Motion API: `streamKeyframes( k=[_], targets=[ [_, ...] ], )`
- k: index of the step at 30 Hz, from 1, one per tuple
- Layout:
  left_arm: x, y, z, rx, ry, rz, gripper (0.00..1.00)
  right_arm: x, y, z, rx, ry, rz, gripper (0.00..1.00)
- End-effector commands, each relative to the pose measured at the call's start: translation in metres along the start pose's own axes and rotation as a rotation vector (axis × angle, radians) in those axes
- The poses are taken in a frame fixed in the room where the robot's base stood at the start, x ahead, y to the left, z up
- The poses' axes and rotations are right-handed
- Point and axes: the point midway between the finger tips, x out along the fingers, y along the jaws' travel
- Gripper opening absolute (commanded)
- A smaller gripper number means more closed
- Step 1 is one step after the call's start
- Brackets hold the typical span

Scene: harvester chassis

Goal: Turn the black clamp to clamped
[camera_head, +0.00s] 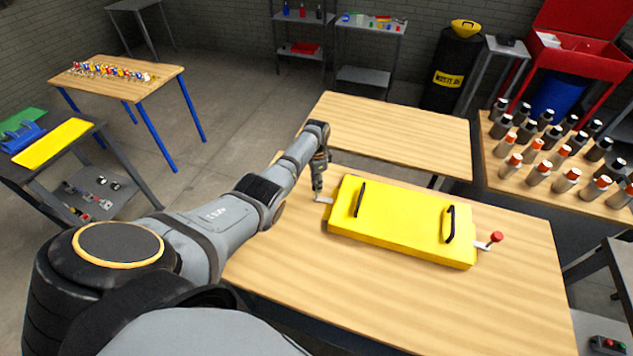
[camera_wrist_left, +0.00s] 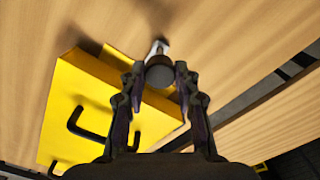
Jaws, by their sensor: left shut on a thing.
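The yellow box (camera_head: 400,222) with two black handles lies on the wooden table. My left gripper (camera_head: 318,188) points down at the box's left end and is shut on the black clamp. In the left wrist view the black clamp's round dark knob (camera_wrist_left: 160,74) sits between the fingertips (camera_wrist_left: 160,84), with its metal arm (camera_wrist_left: 158,47) beyond it. In the head view the fingers mostly hide the knob, and a bit of metal (camera_head: 324,199) shows beside the box. My right gripper is not in view.
A red-knobbed clamp (camera_head: 496,237) is at the box's right end. The table (camera_head: 390,310) is clear in front of the box. A second wooden table (camera_head: 400,130) behind is bare. Several bottles (camera_head: 540,175) stand on a table at the right.

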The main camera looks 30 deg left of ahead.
Motion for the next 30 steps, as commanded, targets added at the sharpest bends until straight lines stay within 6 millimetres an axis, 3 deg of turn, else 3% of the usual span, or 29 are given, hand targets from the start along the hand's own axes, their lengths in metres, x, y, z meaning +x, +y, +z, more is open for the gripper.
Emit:
streamKeyframes(
  k=[9, 24, 25, 30],
  targets=[
    [-0.0012, -0.0007, -0.0011, 0.098, 0.003, -0.002, 0.00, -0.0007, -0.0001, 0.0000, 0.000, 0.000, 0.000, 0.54],
    [-0.0013, -0.0008, -0.0012, 0.114, 0.003, -0.003, 0.00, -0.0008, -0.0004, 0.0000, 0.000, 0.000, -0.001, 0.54],
    [-0.0013, -0.0008, -0.0012, 0.114, 0.003, -0.003, 0.34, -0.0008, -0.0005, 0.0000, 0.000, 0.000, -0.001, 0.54],
    [-0.0009, -0.0006, -0.0008, 0.113, 0.002, -0.002, 0.54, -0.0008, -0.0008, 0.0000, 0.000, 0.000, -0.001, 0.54]
  ],
)
